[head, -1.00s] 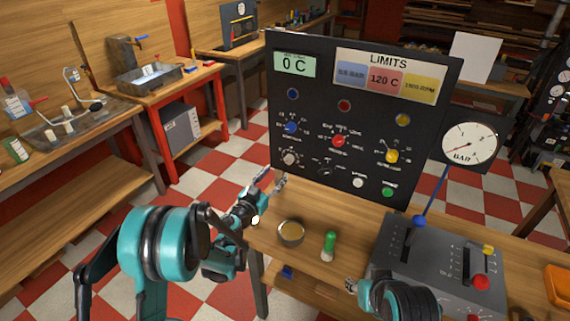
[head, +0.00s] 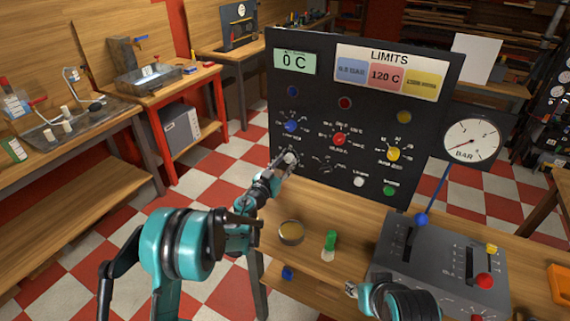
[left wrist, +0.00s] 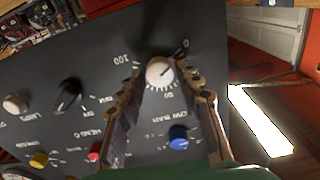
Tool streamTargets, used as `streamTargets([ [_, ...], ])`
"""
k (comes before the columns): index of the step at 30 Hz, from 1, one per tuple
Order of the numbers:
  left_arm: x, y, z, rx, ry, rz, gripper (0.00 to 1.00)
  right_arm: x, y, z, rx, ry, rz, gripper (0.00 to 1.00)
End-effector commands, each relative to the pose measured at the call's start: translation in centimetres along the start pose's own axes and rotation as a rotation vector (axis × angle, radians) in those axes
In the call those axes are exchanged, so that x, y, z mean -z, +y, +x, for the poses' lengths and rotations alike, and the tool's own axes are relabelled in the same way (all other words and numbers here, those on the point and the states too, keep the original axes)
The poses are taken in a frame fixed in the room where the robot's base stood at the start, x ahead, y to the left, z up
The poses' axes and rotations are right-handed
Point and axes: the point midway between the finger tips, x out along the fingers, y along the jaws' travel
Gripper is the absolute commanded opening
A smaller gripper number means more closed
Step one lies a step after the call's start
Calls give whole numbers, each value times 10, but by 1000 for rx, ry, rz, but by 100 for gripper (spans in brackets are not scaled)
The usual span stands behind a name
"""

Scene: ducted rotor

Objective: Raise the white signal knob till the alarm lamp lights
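The white signal knob (left wrist: 160,72) is a round dial on the black panel, with a scale marked 0, 50 and 100 and a dark pointer towards the 0 side. In the head view the knob (head: 291,158) is low on the panel's left, partly covered by my left gripper (head: 284,163). In the left wrist view my left gripper (left wrist: 165,80) is open, one finger on each side of the knob, with gaps visible. The panel lamps are blue (head: 293,91), red (head: 345,103) and yellow (head: 404,117); all look dark. My right gripper (head: 353,289) is low, left of the grey lever console.
The bench holds a round tin (head: 291,232), a green-topped cylinder (head: 330,246) and the grey console (head: 435,265). A pressure gauge (head: 470,141) stands right of the panel. A white button (head: 359,182) and a green button (head: 389,190) sit low on the panel.

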Motion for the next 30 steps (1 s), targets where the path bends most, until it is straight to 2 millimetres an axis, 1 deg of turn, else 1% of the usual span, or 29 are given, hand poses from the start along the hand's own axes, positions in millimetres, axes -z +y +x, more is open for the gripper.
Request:
streamTargets([
  [1,0,0,0,0,0,0,15,0,0,0,0,0,0,40],
  [3,0,0,0,0,0,0,0,0,0,0,0,0,0,40],
  [11,0,0,0,0,0,11,0,0,0,0,0,0,0,40],
  [17,0,0,0,0,0,77,0,-1,0,2,0,0,0,40],
  [23,-1,0,0,0,0,216,0,-3,0,4,0,0,0,40],
  [30,-1,0,0,0,0,440,0,-5,0,7,0,0,0,40],
])
